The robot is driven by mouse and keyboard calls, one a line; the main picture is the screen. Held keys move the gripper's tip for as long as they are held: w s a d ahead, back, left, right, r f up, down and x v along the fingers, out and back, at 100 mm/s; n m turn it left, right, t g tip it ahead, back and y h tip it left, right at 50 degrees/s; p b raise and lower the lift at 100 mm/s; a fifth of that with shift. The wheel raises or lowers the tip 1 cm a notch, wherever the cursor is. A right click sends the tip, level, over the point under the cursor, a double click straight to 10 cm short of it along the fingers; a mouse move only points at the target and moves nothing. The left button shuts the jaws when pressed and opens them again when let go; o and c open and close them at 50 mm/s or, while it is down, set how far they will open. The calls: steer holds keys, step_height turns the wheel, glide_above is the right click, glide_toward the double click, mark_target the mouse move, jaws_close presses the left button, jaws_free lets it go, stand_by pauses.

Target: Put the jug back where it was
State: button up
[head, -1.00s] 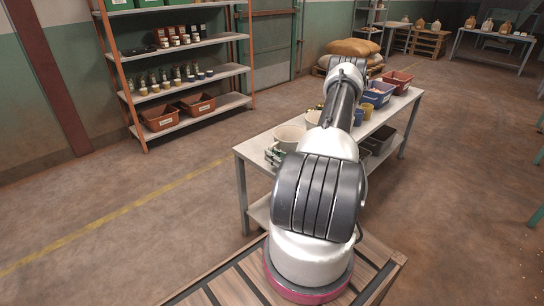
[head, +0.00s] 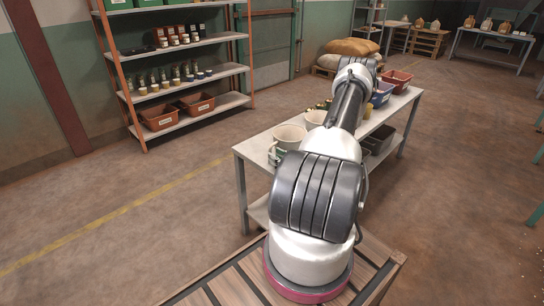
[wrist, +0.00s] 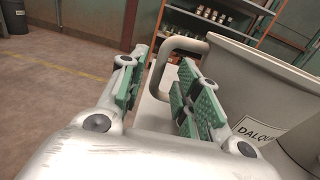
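The jug (wrist: 245,85) is a large pale vessel with a white label, part of which reads "DALQU", at the right of the wrist view. Its looped handle (wrist: 185,43) sticks out to the left. My gripper (wrist: 160,90) has green-padded fingers that stand apart, with the handle's lower part showing in the gap between them. I cannot tell whether a pad touches it. In the head view, a cream vessel that looks like this jug (head: 290,132) stands on the near end of the grey table (head: 247,152). My arm hides most of the gripper there.
A second cream vessel (head: 315,118) stands just behind. A blue bin (head: 382,95) and a red bin (head: 397,78) are farther along the table, partly behind my arm. A shelf rack (head: 190,80) stands at the back left. The floor left of the table is clear.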

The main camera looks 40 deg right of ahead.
steer(key=s, duration=0.5)
steer(key=s+d, duration=0.1)
steer(key=s, duration=0.2)
steer(key=shift+a+r, duration=0.1)
steer(key=shift+r, duration=0.15)
steer(key=s+a+r+n+g+y, duration=0.1)
steer(key=a+r+n+g+y, duration=1)
steer(key=a+r+n, duration=0.9)
steer(key=s+a+r+n+g+h, duration=0.2)
steer(key=s+a+r+n+h, duration=0.2)
steer(key=s+r+n+h, duration=0.9)
steer(key=shift+s+r+n+h, duration=0.3)
steer(key=shift+s+r+n, duration=0.4)
steer(key=shift+r, duration=1.5)
steer(key=shift+a+g, duration=0.1)
steer(key=shift+g, duration=0.2)
